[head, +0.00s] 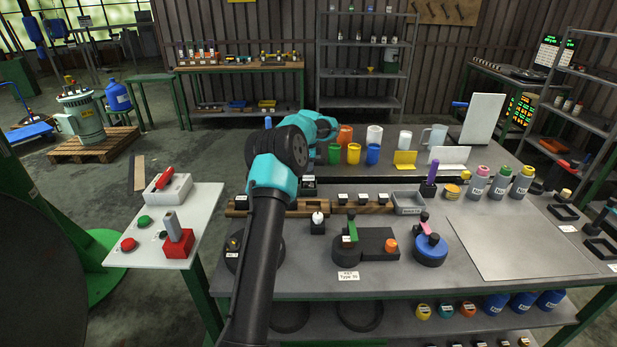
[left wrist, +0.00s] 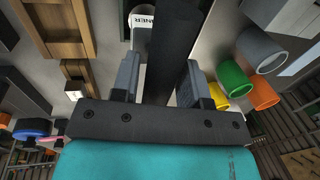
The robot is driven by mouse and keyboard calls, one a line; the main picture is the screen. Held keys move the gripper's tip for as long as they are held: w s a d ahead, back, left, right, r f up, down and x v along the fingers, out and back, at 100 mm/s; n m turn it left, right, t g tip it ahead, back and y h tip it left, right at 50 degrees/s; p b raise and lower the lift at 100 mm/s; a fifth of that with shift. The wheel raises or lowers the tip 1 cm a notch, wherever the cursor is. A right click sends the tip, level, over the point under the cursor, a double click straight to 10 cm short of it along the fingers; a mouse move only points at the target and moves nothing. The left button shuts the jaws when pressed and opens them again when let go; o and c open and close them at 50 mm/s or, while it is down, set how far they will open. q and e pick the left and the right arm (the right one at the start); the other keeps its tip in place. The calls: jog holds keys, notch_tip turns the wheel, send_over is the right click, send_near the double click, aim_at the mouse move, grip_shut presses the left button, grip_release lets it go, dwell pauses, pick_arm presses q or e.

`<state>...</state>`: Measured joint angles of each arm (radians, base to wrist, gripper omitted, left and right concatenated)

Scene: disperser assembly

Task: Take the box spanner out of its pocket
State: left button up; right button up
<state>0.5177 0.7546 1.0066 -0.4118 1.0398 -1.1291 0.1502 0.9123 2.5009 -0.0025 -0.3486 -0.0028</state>
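My left gripper (left wrist: 163,72) is open in the left wrist view, with its two fingers apart. A long dark bar (left wrist: 174,40) runs between the fingers in that view. I cannot tell whether it is the box spanner or the dark edge of the raised shelf. A white label (left wrist: 143,17) whose visible letters end in "NNER" lies just beyond the left finger, at a dark recess. In the head view my arm covers the gripper, and I cannot make out the box spanner. A small white label (head: 308,180) shows beside the arm there. My right gripper is in neither view.
A wooden rack (head: 376,210) and a grey tray (head: 409,203) lie in front. The grey plate (head: 530,245) at right is clear.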

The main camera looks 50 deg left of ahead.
pick_arm(q)
grip_shut()
jog(key=shift+r, duration=0.2)
jog(key=shift+r, duration=1.65)
jog(key=s+d+r, duration=0.1)
jog(key=s+d, duration=0.9)
jog(key=d, duration=0.2)
jog(key=shift+s+r, duration=0.2)
jog(key=shift+s, duration=0.1)
